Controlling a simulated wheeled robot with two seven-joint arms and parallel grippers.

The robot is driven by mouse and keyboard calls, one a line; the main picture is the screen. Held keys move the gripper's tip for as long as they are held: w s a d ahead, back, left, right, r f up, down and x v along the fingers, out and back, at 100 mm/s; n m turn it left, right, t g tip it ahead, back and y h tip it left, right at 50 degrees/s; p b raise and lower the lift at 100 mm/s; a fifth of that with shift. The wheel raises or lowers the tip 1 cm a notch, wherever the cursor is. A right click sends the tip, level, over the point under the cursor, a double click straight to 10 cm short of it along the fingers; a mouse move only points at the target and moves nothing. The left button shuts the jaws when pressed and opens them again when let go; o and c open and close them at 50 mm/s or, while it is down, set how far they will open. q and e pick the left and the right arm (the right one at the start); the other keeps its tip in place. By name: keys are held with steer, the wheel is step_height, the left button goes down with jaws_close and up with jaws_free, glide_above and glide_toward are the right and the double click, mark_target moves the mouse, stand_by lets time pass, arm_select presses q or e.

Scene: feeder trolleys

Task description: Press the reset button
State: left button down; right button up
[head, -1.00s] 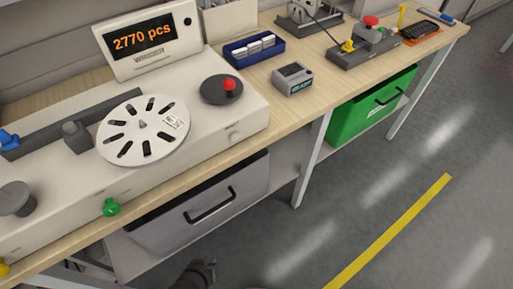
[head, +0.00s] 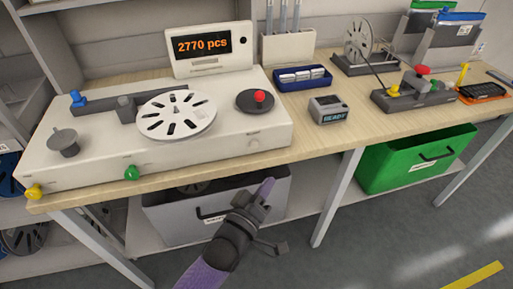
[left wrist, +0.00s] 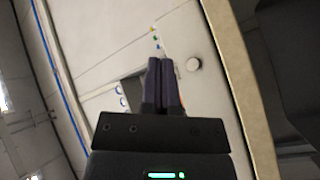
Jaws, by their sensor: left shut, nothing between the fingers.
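A beige counting machine (head: 105,172) stands on the wooden bench, its display (head: 204,45) reading 2770 pcs. A red knob (head: 260,96) sits on a dark disc on top. I cannot read which of these is marked reset. My left gripper (head: 268,186) is shut and empty, in front of and below the bench edge, apart from the buttons. My right gripper is out of view.
A white slotted reel (head: 176,114) lies on the machine. Right of it are a blue tray (head: 302,86), a small device reading READY (head: 329,110) and a fixture with a red button (head: 422,71). A grey bin (head: 165,222) and a green bin (head: 400,173) sit below.

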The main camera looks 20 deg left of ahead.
mark_target(254, 145)
arm_select(q)
steer(key=w+a+b, duration=0.1)
steer(key=w, duration=0.1)
steer(key=w+a+b, duration=0.1)
steer(key=w+a, duration=0.1)
steer(key=w+a+b, duration=0.1)
steer(key=w, duration=0.1)
steer(key=shift+w+a+f+b, duration=0.15)
steer(key=shift+w+f+b, duration=0.05)
steer(key=shift+b, duration=0.2)
steer(key=shift+w+a+r, duration=0.15)
steer(key=shift+w+a, duration=0.2)
steer(key=shift+w, duration=0.1)
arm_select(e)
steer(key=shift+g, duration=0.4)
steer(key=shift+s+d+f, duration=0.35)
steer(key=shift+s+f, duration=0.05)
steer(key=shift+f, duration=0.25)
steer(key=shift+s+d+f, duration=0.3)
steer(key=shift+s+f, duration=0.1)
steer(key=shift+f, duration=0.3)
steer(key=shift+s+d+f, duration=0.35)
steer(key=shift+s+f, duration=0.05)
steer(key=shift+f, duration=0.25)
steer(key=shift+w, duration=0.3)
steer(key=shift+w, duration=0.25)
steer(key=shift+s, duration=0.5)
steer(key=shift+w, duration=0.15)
